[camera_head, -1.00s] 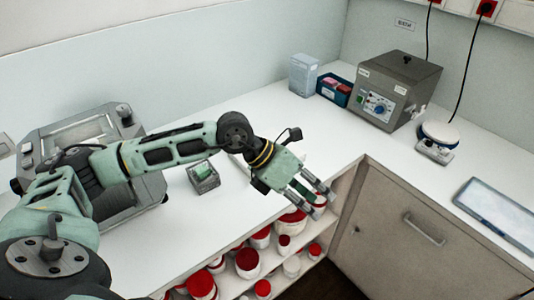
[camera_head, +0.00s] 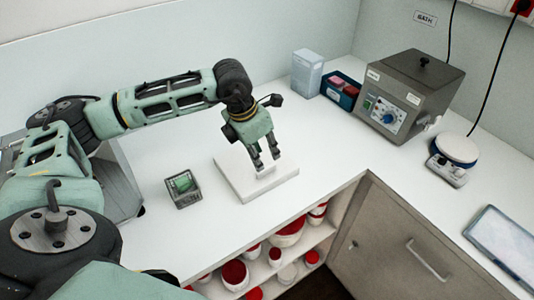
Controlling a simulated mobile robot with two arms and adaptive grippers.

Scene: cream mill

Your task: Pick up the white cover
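The white cover (camera_head: 232,176) is a flat, pale square slab lying on the white worktop, with a small raised white block or handle (camera_head: 266,172) near its middle. My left gripper (camera_head: 266,162) is over it, pointing down. Its two fingers are parted, with the tips just at the raised block. I cannot tell whether they touch it. The gripper hides part of the slab's far side. My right gripper is not in view.
A small clear box with green contents (camera_head: 184,188) stands left of the cover. A grey machine (camera_head: 410,95), blue box (camera_head: 342,88), pale carton (camera_head: 306,72) and round white-topped device (camera_head: 455,150) stand to the right. Red-lidded jars (camera_head: 235,272) fill the shelves below.

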